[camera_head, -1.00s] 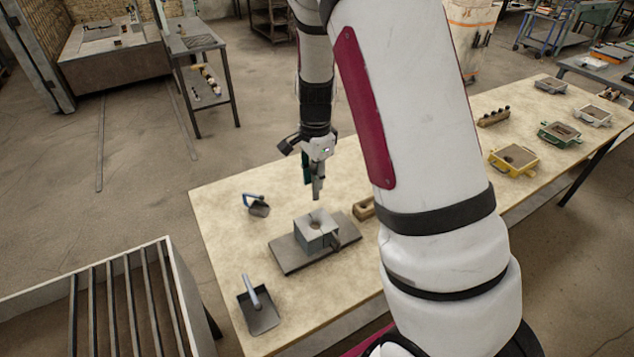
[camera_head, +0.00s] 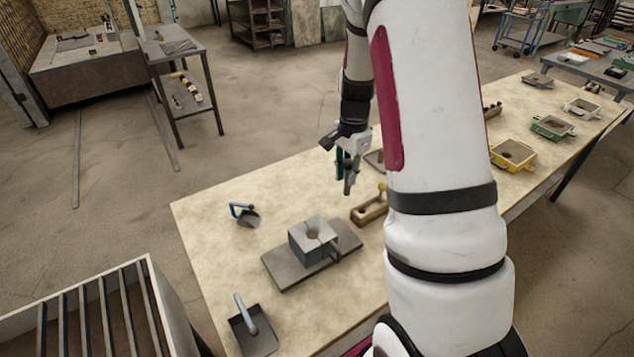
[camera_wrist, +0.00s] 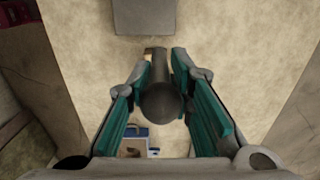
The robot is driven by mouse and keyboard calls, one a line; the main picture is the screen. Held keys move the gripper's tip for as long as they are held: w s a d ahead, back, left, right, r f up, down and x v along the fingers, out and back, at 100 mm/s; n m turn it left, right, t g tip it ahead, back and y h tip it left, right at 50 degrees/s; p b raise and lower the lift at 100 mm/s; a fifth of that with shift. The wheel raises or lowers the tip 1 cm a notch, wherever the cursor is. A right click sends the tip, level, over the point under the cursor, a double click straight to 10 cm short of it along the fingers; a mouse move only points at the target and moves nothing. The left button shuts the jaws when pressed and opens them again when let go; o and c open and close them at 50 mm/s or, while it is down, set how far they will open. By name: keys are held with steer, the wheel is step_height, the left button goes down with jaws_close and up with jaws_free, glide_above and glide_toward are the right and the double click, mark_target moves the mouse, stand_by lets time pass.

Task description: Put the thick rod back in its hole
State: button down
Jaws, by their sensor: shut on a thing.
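My gripper (camera_head: 345,178) is shut on a dark grey thick rod (camera_wrist: 160,100), held between its green pads in the wrist view. In the head view the rod (camera_head: 349,186) points down, above the table and behind the wooden block. The wooden block (camera_head: 370,214) lies on the table right of the mould, with a pale yellow-knobbed piece (camera_head: 382,190) upright at its right end. A dark spot at its left end may be a hole. My arm hides part of the area to its right. The rod is apart from the block.
A grey mould block (camera_head: 313,240) with a round top opening stands on a dark plate (camera_head: 290,272). Yellow (camera_head: 513,155) and green (camera_head: 553,127) framed boxes stand far right.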

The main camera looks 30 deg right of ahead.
steer(key=d+f+b, duration=0.4)
steer(key=d+f, duration=0.2)
steer(key=f, duration=0.2)
steer(key=shift+s+f, duration=0.15)
steer(key=shift+s, duration=0.15)
steer(key=shift+f+b, duration=1.4)
steer(key=shift+f, duration=0.9)
stand_by(0.9)
steer(key=c, duration=0.7)
jaws_free()
steer(key=shift+c, duration=0.2)
steer(key=shift+r, duration=0.15)
steer(key=shift+r+p, duration=1.5)
steer(key=shift+r, duration=1.4)
